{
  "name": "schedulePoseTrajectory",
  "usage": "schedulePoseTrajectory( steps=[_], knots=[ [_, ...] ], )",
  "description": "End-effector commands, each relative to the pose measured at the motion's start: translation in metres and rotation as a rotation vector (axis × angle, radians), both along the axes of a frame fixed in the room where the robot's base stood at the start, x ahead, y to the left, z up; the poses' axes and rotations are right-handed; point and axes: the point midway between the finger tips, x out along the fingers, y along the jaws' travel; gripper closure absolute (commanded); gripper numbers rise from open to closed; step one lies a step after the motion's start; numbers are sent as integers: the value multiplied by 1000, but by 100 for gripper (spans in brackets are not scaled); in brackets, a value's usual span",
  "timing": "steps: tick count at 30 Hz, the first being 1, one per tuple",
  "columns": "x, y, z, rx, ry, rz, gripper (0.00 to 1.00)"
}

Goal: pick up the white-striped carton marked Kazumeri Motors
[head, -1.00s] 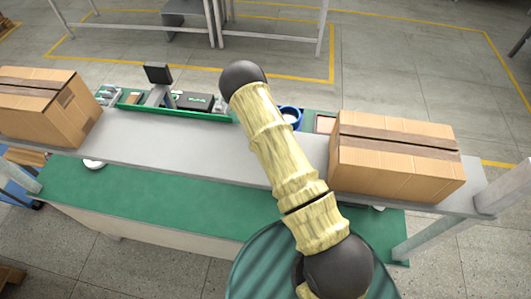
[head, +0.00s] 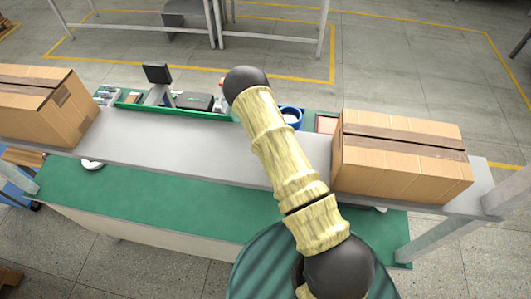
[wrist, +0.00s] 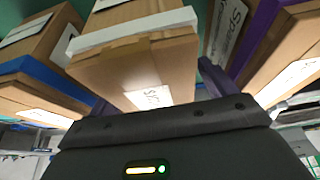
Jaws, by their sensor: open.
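The white-striped carton (wrist: 120,73) is at the upper middle of the wrist view, brown with a white band and a white label low on its near face. The label's writing is too small to read as Kazumeri Motors. My gripper (wrist: 160,92) is open, its dark fingers showing to the left and right of the carton's lower part. I cannot tell whether they touch it. In the head view my arm reaches over the bench, and my gripper and this carton do not show there.
A blue-striped carton (wrist: 40,82) stands close on the left and a purple-striped carton (wrist: 290,50) close on the right. In the head view, two large plain cartons (head: 400,165) (head: 40,108) sit on the grey shelf (head: 200,155) above the green bench (head: 160,195).

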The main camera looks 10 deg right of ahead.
Motion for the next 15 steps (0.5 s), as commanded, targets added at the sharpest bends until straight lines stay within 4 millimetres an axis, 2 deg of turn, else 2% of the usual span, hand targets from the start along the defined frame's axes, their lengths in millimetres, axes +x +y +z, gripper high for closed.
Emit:
schedulePoseTrajectory(
  steps=[15],
  knots=[
    [0, -3, -4, 0, 0, -5, 16]
  ],
)
